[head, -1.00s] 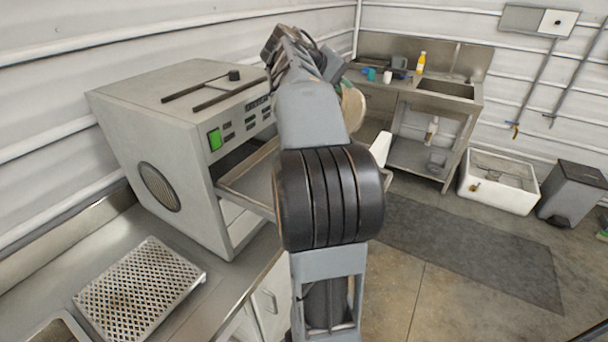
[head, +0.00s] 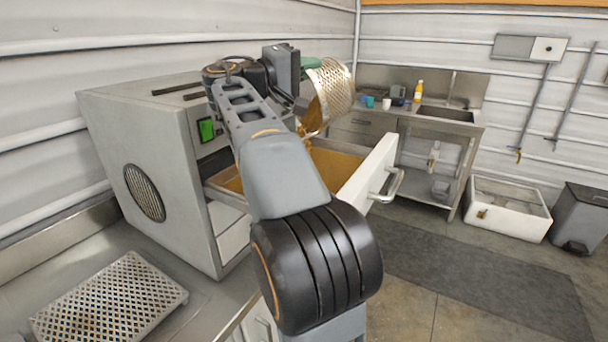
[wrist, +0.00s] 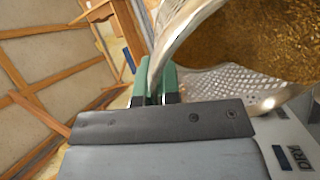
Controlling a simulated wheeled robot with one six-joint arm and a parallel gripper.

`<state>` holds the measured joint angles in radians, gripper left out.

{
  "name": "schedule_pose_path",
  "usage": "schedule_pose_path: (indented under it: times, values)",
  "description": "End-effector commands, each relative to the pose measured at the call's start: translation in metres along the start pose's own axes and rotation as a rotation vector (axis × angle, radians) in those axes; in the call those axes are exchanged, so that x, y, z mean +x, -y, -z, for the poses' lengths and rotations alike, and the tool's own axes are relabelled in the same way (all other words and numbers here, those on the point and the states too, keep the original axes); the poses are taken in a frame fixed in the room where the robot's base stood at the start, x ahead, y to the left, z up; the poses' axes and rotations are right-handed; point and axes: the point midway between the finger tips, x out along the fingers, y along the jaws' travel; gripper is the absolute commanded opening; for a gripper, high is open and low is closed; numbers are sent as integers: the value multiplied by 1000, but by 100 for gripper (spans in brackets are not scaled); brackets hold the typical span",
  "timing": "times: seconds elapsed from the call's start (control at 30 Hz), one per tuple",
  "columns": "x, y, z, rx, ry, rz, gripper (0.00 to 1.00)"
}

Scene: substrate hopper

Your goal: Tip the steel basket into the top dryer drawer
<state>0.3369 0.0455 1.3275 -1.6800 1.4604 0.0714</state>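The steel basket (head: 333,88) is a perforated metal cup, tilted on its side above the open top dryer drawer (head: 378,160). Brown granules (head: 304,132) pour from its mouth into the drawer, where a brown layer (head: 335,163) lies. In the wrist view the basket's rim (wrist: 172,50) and the brown granules still inside it (wrist: 255,42) fill the upper right. My gripper (wrist: 157,84) has green fingers closed on the basket's edge. In the head view my gripper (head: 308,63) is partly hidden behind my wrist. My arm covers part of the drawer.
The grey dryer (head: 165,160) stands on a steel counter with a perforated tray (head: 110,298) at front left. A sink bench (head: 440,118) stands behind. A white basin (head: 508,208) and grey bin (head: 582,222) are at right. A dark mat (head: 470,262) covers clear floor.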

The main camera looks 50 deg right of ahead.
Motion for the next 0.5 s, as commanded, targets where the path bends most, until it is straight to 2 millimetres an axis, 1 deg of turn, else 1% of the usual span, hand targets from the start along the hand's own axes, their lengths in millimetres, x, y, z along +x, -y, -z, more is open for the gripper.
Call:
schedule_pose_path:
  times: [0.03, 0.2, 0.5]
  values:
    - [-4, -2, 0, 2, -9, -28, 0]
    - [-14, -11, 3, -1, -28, -100, 0]
    - [-20, -19, 6, -5, -41, -155, 0]
